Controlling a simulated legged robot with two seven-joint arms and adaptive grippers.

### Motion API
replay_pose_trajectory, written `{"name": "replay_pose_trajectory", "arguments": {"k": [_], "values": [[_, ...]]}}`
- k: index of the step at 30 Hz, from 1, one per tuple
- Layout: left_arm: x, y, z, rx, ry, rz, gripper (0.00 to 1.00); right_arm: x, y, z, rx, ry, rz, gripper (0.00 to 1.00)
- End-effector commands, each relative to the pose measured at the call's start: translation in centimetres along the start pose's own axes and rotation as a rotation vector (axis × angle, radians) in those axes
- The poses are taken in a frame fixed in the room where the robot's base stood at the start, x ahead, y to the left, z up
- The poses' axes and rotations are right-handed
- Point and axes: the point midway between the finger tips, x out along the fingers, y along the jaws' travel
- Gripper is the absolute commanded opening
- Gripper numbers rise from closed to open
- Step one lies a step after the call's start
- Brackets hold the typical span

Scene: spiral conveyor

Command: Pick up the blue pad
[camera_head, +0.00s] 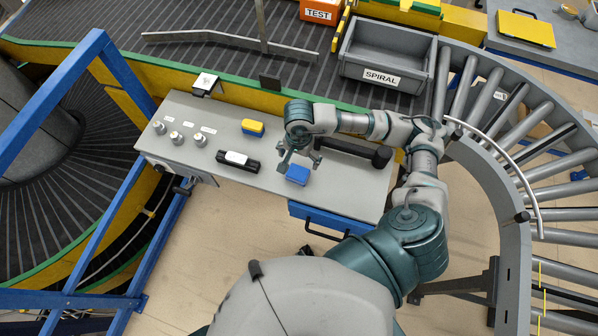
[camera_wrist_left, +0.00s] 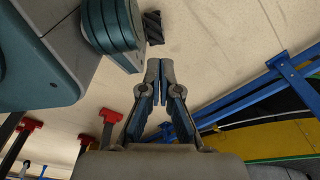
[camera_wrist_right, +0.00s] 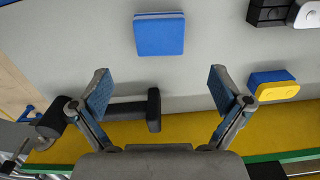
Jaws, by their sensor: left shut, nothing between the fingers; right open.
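The blue pad (camera_head: 298,174) lies on the grey worktop (camera_head: 335,185), close to its front edge. It also shows in the right wrist view (camera_wrist_right: 160,35), ahead of the fingertips and between their lines. My right gripper (camera_head: 298,160) is open and empty, above the worktop close to the pad. In the right wrist view its two fingers (camera_wrist_right: 161,80) are spread wide, apart from the pad. My left gripper (camera_wrist_left: 160,65) is shut and empty in the left wrist view, over the floor. It does not show in the head view.
A yellow-and-blue block (camera_head: 252,127) and a black holder with a white piece (camera_head: 237,159) stand left of the pad. A black handle-like bar (camera_head: 355,149) lies behind it, right. Knobs (camera_head: 175,137) line the left end. A grey SPIRAL bin (camera_head: 385,55) stands beyond the worktop.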

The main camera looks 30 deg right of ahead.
Motion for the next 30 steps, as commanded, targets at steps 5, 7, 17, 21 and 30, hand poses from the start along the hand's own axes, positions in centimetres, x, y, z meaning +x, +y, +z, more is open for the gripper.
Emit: {"name": "replay_pose_trajectory", "arguments": {"k": [5,7,17,21,30], "values": [[-0.2,0.5,-1.4,-0.004,0.021,0.006,0.00,2.7,-0.1,0.2,-0.001,0.000,0.001,1.00],[-0.2,0.6,-2.1,-0.006,0.031,0.007,0.00,3.1,-0.1,0.2,-0.001,0.001,-0.001,1.00],[0.2,0.2,-1.6,-0.005,0.031,0.003,0.00,7.4,0.5,0.5,-0.001,-0.002,0.000,1.00],[0.3,0.1,-0.6,-0.002,0.016,0.001,0.00,8.5,0.5,0.5,-0.001,0.000,-0.001,1.00],[0.2,-0.3,-0.8,0.001,0.021,-0.004,0.00,8.5,0.4,0.5,-0.001,0.001,-0.001,0.78]]}}
